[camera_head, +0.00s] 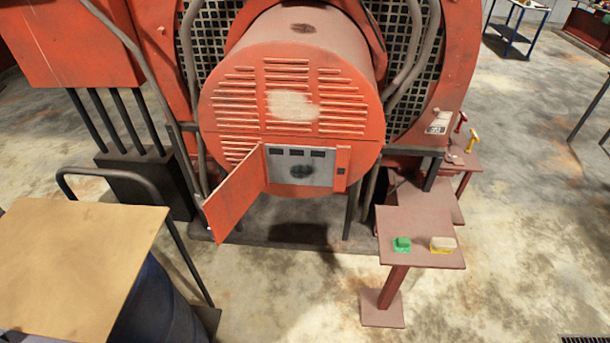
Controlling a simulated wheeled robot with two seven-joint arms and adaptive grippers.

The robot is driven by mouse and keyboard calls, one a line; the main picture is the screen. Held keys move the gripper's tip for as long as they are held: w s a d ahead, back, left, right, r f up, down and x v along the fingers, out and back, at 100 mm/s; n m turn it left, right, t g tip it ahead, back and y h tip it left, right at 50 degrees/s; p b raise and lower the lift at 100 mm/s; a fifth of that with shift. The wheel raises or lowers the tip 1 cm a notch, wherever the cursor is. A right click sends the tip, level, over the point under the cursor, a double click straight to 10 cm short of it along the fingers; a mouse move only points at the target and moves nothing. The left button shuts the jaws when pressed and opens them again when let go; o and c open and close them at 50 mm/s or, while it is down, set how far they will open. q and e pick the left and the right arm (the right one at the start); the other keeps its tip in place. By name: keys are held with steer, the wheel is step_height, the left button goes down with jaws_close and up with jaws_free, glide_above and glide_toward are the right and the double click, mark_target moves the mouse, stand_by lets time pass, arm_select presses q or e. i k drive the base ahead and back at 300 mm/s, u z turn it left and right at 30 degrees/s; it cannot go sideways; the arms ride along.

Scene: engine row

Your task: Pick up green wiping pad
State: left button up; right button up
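A small green wiping pad (402,244) lies on a reddish-brown stand top (415,222), near its front edge and left of the middle. A second pad (442,244), pale on top with a yellow base, lies to its right on the same top, a small gap apart. Neither of my grippers shows in the head view, so whether they are open or shut is hidden.
A large orange engine (290,95) with an open hinged flap (235,195) stands behind and left of the stand. A cart with a tan top (75,265) is at the lower left. The concrete floor (530,220) right of the stand is clear.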

mark_target(402, 245)
steer(key=u, duration=3.25)
steer(key=k, duration=1.35)
steer(key=z, duration=2.4)
